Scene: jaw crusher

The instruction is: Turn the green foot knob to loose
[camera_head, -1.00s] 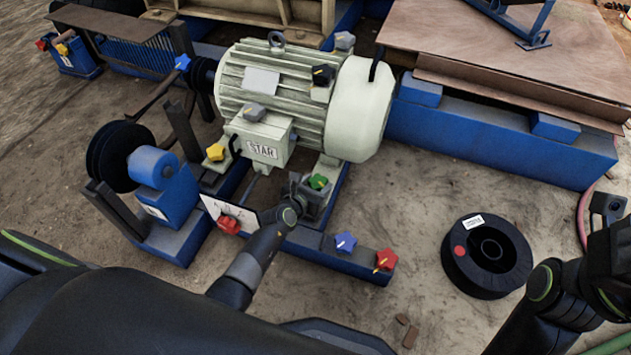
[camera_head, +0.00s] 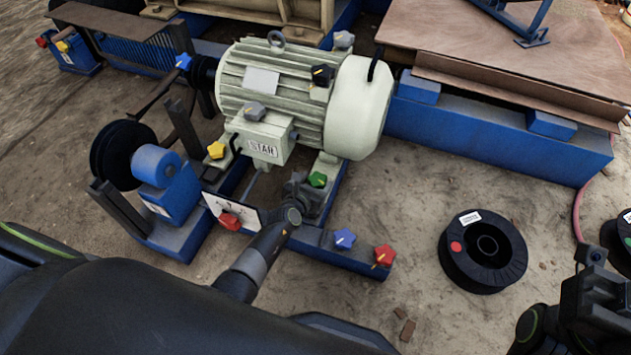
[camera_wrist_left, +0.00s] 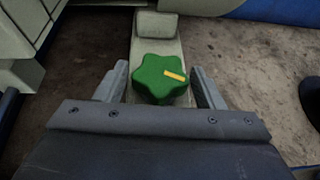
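The green foot knob (camera_head: 317,180) is star-shaped and sits on the motor's foot at the near right side of the pale green motor (camera_head: 300,95). In the left wrist view the green knob (camera_wrist_left: 158,78) has a yellow mark pointing to the right. My left gripper (camera_head: 306,188) is right at the knob. In the left wrist view its two fingers (camera_wrist_left: 160,86) stand open on either side of the knob, with small gaps visible. My right arm shows at the lower right, its gripper (camera_head: 592,258) dark and unclear.
Blue (camera_head: 344,239) and red (camera_head: 384,256) knobs sit on the blue frame rail near my left gripper. A red knob on a white dial plate (camera_head: 238,212) and a yellow knob (camera_head: 216,150) are to the left. A black reel (camera_head: 483,250) lies on the ground at right.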

